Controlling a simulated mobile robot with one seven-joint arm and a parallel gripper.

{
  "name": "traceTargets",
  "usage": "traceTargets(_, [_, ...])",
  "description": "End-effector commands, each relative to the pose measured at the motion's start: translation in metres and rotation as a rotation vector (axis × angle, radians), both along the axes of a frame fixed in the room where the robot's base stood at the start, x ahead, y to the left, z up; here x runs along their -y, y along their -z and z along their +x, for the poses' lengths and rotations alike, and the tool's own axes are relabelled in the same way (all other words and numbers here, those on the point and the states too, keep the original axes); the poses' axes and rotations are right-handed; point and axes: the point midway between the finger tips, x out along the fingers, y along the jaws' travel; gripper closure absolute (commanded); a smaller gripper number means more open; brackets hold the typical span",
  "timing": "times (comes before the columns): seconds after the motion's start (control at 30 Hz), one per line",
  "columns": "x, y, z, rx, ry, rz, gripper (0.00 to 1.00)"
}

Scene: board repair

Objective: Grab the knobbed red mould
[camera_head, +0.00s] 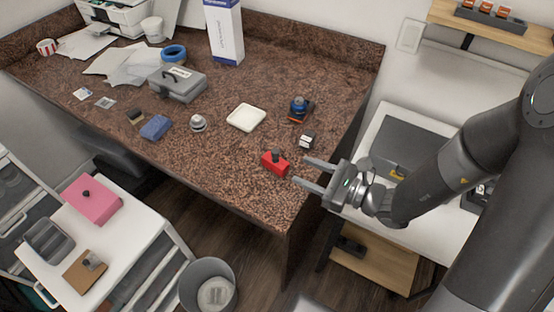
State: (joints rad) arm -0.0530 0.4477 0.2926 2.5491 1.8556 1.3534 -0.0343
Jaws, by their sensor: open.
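The red mould (275,163) with a dark knob on top sits on the brown speckled counter (235,182), close to its front right edge. My gripper (299,171) reaches in from the right with its two fingers apart. The fingertips point left toward the red mould, just to its right. Nothing shows between the fingers. I cannot tell exactly how high the fingers are above the counter.
A small black-and-white box (307,140) stands just behind the gripper, with a blue and black device (300,108) farther back. A pale square dish (246,117) and a silver domed object (198,123) lie to the left. A bin (207,285) stands on the floor.

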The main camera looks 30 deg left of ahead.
Motion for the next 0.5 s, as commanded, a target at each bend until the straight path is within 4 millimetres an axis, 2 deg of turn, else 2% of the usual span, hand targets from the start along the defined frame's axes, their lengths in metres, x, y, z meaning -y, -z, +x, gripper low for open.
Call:
traceTargets(0.1, [-0.005, 0.015, 0.011, -0.093, 0.084, 0.038, 0.57])
traceTargets(0.3, [-0.01, 0.024, 0.02, -0.149, 0.148, 0.061, 0.57])
traceTargets(0.5, [-0.04, 0.025, 0.024, -0.15, 0.149, 0.062, 0.57])
